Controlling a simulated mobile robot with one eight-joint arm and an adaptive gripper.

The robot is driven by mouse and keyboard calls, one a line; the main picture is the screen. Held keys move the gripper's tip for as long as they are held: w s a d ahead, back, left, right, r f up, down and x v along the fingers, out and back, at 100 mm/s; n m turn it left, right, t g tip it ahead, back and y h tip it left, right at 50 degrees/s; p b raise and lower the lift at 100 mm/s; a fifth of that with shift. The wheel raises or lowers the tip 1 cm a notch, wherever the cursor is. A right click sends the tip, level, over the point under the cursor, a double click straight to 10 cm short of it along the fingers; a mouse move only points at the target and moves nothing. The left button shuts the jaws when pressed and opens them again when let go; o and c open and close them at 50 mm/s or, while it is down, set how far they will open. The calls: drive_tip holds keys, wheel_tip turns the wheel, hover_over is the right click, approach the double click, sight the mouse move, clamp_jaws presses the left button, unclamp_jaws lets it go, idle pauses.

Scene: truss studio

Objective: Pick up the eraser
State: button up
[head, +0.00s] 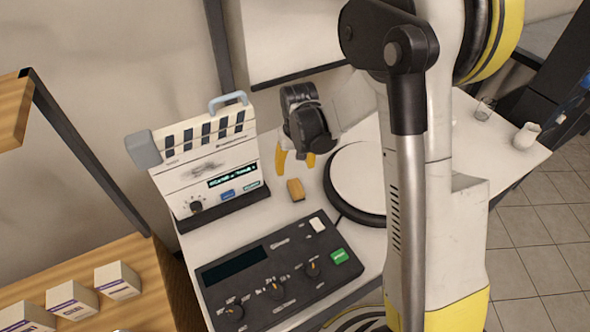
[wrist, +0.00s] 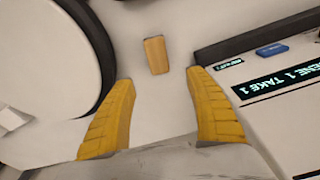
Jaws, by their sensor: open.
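The eraser is a small tan-orange block (head: 296,190) lying on the white table between the clapperboard device and the round white disc. It also shows in the wrist view (wrist: 156,55), upper middle, beyond the fingertips. My gripper (head: 296,158) has yellow fingers and is above the table, just behind the eraser in the head view. In the wrist view the fingers (wrist: 163,85) are spread wide, with bare table between them. The gripper is open and empty, apart from the eraser.
The clapperboard device (head: 205,160) with a lit display stands left of the eraser. A round white disc with a dark rim (head: 358,176) lies to the right. A dark control panel (head: 275,275) lies in front. A jug (head: 526,137) and a glass (head: 485,108) stand far right.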

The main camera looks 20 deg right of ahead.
drive_tip(key=b, duration=0.2)
hover_over(296, 187)
drive_tip(key=f, duration=0.5)
drive_tip(key=shift+a, duration=0.2)
drive_tip(key=f+b, duration=0.1)
drive_tip(key=f, duration=0.1)
drive_tip(key=f+b, duration=0.1)
drive_tip(key=f, duration=0.2)
drive_tip(key=shift+w+d+f, duration=0.1)
drive_tip(key=shift+d+f, duration=0.1)
drive_tip(key=shift+f, duration=0.1)
drive_tip(key=shift+r, duration=0.15)
drive_tip(key=c, duration=1.3)
